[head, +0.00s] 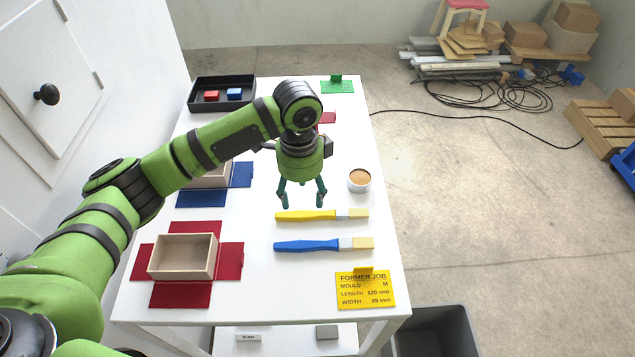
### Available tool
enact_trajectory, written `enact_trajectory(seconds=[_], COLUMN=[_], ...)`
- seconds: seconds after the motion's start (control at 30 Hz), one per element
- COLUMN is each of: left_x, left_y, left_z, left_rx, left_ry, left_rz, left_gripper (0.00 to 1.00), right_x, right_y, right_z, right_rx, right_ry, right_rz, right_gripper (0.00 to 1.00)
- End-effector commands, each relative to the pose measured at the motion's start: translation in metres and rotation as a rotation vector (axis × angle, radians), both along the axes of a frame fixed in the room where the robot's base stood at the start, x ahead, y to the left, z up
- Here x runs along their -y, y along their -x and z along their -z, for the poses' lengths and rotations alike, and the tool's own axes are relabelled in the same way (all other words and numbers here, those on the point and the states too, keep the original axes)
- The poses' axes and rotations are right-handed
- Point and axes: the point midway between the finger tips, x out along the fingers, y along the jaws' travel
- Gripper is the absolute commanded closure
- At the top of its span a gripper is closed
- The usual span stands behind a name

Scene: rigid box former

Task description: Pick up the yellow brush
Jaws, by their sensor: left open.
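The yellow brush (308,215) lies flat on the white table, its handle to the left and its pale bristles to the right. My left gripper (301,205) points down with its fingers spread, over or just behind the brush handle; the exact height above the table is hard to tell. Nothing is between the fingers. The blue brush (308,245) lies parallel, a little nearer the front. My right gripper is not in view.
A cup (359,180) of tan contents stands right of my gripper. A wooden box on a red sheet (228,262) sits front left, another on a blue sheet (202,197) behind it. A yellow job card (365,292) lies front right. A black tray (222,108) stands at the back.

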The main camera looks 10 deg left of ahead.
Motion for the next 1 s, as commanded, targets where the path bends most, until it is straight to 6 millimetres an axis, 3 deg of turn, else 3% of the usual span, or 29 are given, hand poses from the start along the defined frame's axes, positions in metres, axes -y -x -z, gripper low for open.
enact_trajectory(seconds=[0.17, 0.47, 0.63, 0.9, 0.93, 1.0], left_x=[0.000, -0.001, 0.000, -0.001, -0.001, -0.001], left_y=[0.002, 0.007, 0.006, 0.006, 0.006, 0.006], left_z=[0.008, 0.043, 0.066, 0.071, 0.071, 0.071], left_rx=[-0.005, -0.007, -0.002, 0.001, 0.001, 0.001], left_ry=[-0.001, -0.001, 0.001, 0.000, 0.000, 0.000], left_rz=[-0.001, -0.001, 0.000, 0.000, 0.000, 0.000], left_gripper=[0.37, 0.37, 0.37, 0.37, 0.41, 0.69], right_x=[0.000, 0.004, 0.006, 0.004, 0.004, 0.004], right_y=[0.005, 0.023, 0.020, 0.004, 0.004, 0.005], right_z=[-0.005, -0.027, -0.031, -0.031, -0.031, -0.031], right_rx=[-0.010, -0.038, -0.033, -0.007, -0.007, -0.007], right_ry=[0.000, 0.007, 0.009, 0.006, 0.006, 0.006], right_rz=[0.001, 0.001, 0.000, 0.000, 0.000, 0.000], right_gripper=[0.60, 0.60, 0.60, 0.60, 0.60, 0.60])
